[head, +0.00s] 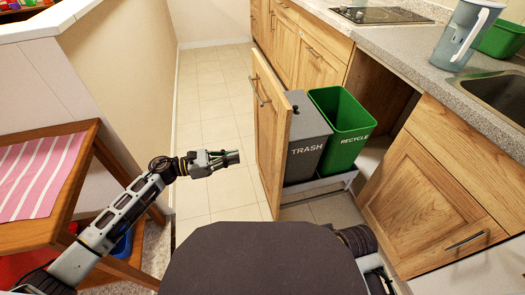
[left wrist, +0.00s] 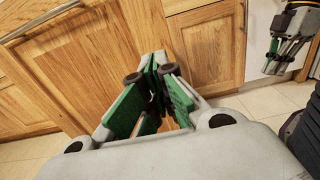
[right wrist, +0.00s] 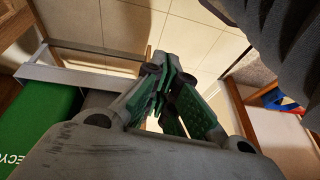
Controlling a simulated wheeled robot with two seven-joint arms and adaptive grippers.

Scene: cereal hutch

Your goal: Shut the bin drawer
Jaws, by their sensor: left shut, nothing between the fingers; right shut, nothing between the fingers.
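The bin drawer stands pulled out, its wooden front (head: 270,135) facing left with a bar handle. A grey TRASH bin (head: 308,150) and a green RECYCLE bin (head: 347,125) sit in it; the green bin also shows in the right wrist view (right wrist: 45,130). My left gripper (head: 236,157) is shut and empty, left of the drawer front and apart from it, pointing toward it. In the left wrist view its fingers (left wrist: 155,75) are before wooden panels. My right gripper (right wrist: 168,80) is shut and empty above the floor, near the drawer's frame; the head view hides its fingers.
The open cabinet bay (head: 385,90) lies behind the bins, beside a wooden cabinet door (head: 425,200). The counter (head: 400,45) holds a pitcher (head: 465,35) and a sink. A wooden table (head: 40,235) with a striped cloth stands at left. Tiled floor (head: 215,95) is clear between.

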